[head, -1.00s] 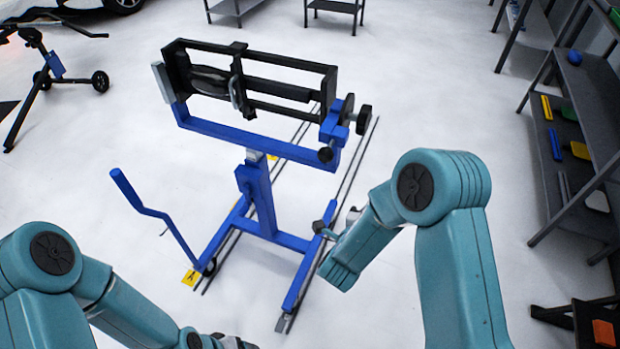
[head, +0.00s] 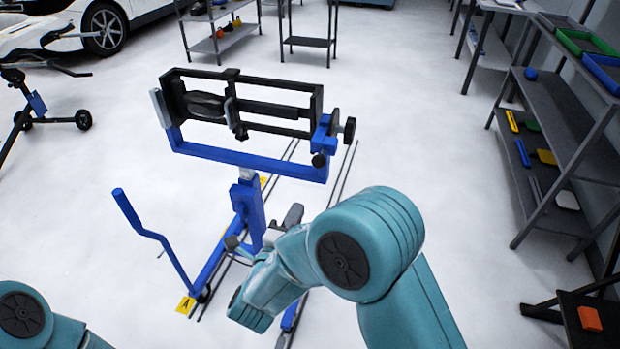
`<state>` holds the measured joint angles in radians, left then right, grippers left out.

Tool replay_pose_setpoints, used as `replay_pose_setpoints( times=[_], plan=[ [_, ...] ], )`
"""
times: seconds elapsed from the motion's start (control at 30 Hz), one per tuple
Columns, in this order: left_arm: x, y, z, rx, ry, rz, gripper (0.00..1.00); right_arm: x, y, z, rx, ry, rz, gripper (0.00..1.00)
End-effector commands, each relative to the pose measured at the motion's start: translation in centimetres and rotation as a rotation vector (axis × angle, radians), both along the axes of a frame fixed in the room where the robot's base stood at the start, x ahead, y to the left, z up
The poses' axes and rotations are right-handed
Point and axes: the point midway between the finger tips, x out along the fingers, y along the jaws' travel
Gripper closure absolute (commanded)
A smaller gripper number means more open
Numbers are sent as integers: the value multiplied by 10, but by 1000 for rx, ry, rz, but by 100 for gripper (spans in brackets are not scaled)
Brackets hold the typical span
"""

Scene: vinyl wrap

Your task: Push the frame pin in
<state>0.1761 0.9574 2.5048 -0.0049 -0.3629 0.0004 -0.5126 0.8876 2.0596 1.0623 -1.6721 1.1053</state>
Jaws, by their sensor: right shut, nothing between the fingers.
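The blue wheeled stand (head: 248,205) carries a black rectangular frame (head: 275,82) with a dark rounded piece inside it. Dark knobs sit on the frame's right end, one facing outward (head: 349,131) and one lower at the front (head: 320,160). I cannot tell which part is the frame pin or how far in it is. My right gripper (head: 293,214) is shut and empty, below the frame near the stand's post and well apart from the knobs. Its hand is partly hidden by my own arm. My left gripper is outside the view.
A blue crank handle (head: 150,225) sticks up at the stand's left. A grey shelf unit (head: 565,125) with trays and tools stands along the right. A low dark table with an orange block (head: 590,318) is at the lower right. Open floor surrounds the stand.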

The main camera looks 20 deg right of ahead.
Motion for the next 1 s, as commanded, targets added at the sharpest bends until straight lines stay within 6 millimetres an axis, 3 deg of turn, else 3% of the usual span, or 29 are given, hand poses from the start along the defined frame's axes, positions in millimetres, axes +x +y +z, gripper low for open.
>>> replay_pose_setpoints(
  times=[0.17, 0.7, 1.0],
  plan=[
    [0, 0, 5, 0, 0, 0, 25, 13, -6, 3, 1, -2, 6, 100],
    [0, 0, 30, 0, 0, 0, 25, 99, -64, 3, -1, -1, 7, 100],
    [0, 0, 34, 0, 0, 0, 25, 114, -73, 1, -1, -1, 9, 100]
  ],
)
